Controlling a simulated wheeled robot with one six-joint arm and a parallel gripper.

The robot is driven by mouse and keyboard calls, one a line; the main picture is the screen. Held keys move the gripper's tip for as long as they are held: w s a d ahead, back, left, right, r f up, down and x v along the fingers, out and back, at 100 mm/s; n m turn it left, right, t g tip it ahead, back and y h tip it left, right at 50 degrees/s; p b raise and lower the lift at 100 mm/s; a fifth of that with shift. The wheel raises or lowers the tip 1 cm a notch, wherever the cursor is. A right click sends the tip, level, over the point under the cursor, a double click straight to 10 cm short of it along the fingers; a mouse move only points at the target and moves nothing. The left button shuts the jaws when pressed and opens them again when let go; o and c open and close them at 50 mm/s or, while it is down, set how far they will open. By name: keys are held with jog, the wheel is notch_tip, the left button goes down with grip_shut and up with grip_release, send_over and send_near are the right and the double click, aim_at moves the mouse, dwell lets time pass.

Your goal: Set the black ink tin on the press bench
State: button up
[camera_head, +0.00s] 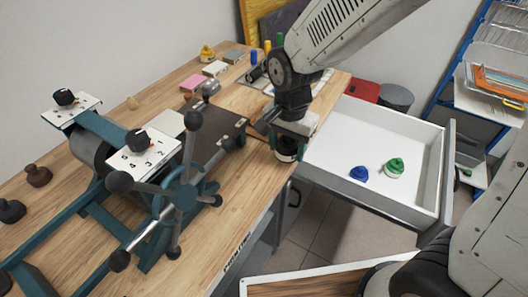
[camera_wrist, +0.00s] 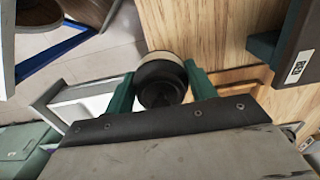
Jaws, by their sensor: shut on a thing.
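The black ink tin (camera_wrist: 160,80) has a dark lid and a pale band, and sits between the two green fingers of my gripper (camera_wrist: 160,88) in the wrist view. In the head view my gripper (camera_head: 290,140) points down at the right edge of the wooden press bench (camera_head: 235,200), with the tin (camera_head: 287,157) under it. My gripper is shut on the tin. Whether the tin touches the bench top I cannot tell.
A teal press with a spoked hand wheel (camera_head: 182,197) stands on the bench, left of my gripper. An open white drawer (camera_head: 350,130) at the right holds a blue lid (camera_head: 359,173) and a green tin (camera_head: 394,168). Bare wood shows beside the wheel.

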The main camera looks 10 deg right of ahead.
send_over(263, 163)
jog(key=shift+f, duration=0.25)
jog(key=shift+w+f, duration=0.1)
jog(key=shift+f, duration=1.65)
jog(key=shift+f, duration=0.1)
jog(key=o, duration=1.2)
jog(key=shift+o, duration=0.2)
notch_tip(263, 163, up, 12)
jog(key=s+d+r+n, duration=0.2)
jog(key=s+d+r, duration=0.2)
jog(key=d, duration=0.2)
jog(key=s+d+r+n, duration=0.1)
jog(key=s+d+r, duration=0.2)
jog(key=d, duration=0.3)
jog(key=s+d+r+n+t, duration=0.1)
jog(key=s+d+n, duration=0.3)
jog(key=s+d, duration=0.5)
jog(key=s, duration=0.3)
jog(key=shift+s+r+n, duration=0.25)
jog(key=shift+s+n, duration=0.05)
